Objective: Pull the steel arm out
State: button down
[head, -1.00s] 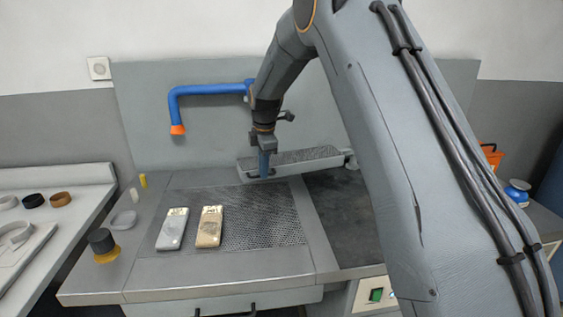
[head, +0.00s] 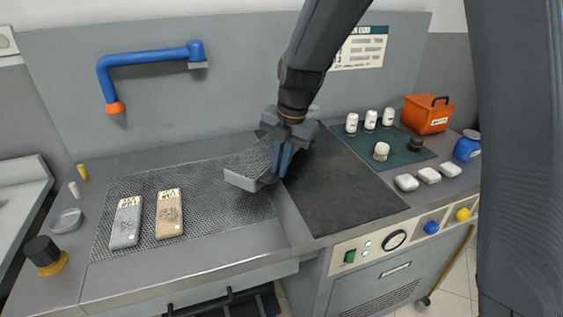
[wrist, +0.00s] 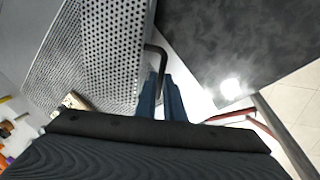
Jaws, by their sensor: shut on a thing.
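The steel arm (head: 252,164) is a long narrow board with a perforated top, hinged at the back of the worktop. It points out towards the front left, over the mesh bed (head: 215,208). My gripper (head: 281,172) is at the arm's right side near its free end, fingers pointing down. In the wrist view the perforated arm (wrist: 95,55) fills the upper left, and a bent black handle (wrist: 157,58) runs down to my blue fingers (wrist: 162,103), which are shut on it. The exact grip is partly hidden.
A blue pipe (head: 150,62) with an orange tip hangs above. The dark panel (head: 345,180) to the right is clear. White bottles (head: 370,120) and an orange box (head: 427,114) stand farther right.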

jog(key=shift+s+d, duration=0.15)
jog(key=shift+d, duration=0.15)
jog(key=c, duration=1.9)
grip_release()
jog(key=shift+d, duration=0.25)
jog(key=shift+o, duration=0.2)
notch_tip(320, 180, up, 8)
jog(key=b, duration=0.2)
jog(key=shift+s+d+f, duration=0.15)
jog(key=shift+s+d, duration=0.2)
jog(key=shift+d, duration=0.05)
jog(key=s+d+f+m+h, duration=0.1)
jog(key=s+d+f+m, duration=0.5)
jog(key=m, duration=0.9)
jog(key=s+d+f+m, duration=0.6)
jog(key=s+d+m, duration=0.3)
jog(key=m, duration=0.5)
jog(key=shift+s+d+m+h, duration=0.15)
jog(key=shift+s+m+h, duration=0.25)
jog(key=shift+s, duration=0.6)
